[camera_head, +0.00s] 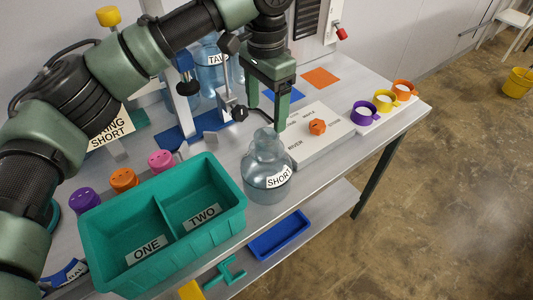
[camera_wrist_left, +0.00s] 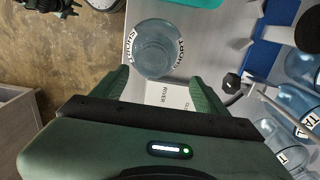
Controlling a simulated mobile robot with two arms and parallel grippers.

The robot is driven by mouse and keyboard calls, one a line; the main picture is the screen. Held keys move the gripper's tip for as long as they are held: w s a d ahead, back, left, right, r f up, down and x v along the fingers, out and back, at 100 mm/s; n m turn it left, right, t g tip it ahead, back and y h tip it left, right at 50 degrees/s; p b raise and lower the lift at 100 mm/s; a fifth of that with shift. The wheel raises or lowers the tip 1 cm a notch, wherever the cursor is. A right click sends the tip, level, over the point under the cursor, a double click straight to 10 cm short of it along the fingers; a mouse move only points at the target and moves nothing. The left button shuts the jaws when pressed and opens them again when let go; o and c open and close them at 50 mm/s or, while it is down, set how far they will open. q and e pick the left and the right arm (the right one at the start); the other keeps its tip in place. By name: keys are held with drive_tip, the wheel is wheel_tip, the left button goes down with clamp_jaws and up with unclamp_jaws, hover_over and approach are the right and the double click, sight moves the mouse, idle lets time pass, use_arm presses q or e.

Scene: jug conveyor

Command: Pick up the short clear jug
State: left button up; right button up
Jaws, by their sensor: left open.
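The short clear jug (camera_head: 262,185), a bluish see-through vessel with a narrow neck and a "SHORT" label, stands upright near the table's front edge, right of the green bin. It also shows in the left wrist view (camera_wrist_left: 155,50), with "SHORT" labels on its sides. My left gripper (camera_head: 266,117) points down just above and behind the jug's neck in the head view. Its two fingers are apart with nothing held between them. In the left wrist view the jug lies ahead of the open fingers (camera_wrist_left: 160,88). My right gripper is not seen.
The green bin (camera_head: 163,208) marked ONE and TWO stands close left of the jug. A pale board with an orange knob (camera_head: 317,127) lies close right. Larger clear jugs (camera_head: 211,72) stand behind, near a metal post. Colored cups (camera_head: 383,100) sit farther right.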

sight(267, 135)
use_arm(q)
drive_tip(key=shift+s+f, duration=0.25)
drive_tip(key=shift+f, duration=0.1)
drive_tip(key=shift+s+f+p, duration=0.8)
drive_tip(key=shift+f, duration=0.3)
drive_tip(key=f, duration=0.2)
drive_tip(key=f+p, duration=0.1)
drive_tip(key=shift+w, duration=0.25)
drive_tip(key=shift+f, duration=0.6)
drive_tip(key=c, duration=1.4)
drive_tip(key=shift+d, duration=0.1)
clamp_jaws()
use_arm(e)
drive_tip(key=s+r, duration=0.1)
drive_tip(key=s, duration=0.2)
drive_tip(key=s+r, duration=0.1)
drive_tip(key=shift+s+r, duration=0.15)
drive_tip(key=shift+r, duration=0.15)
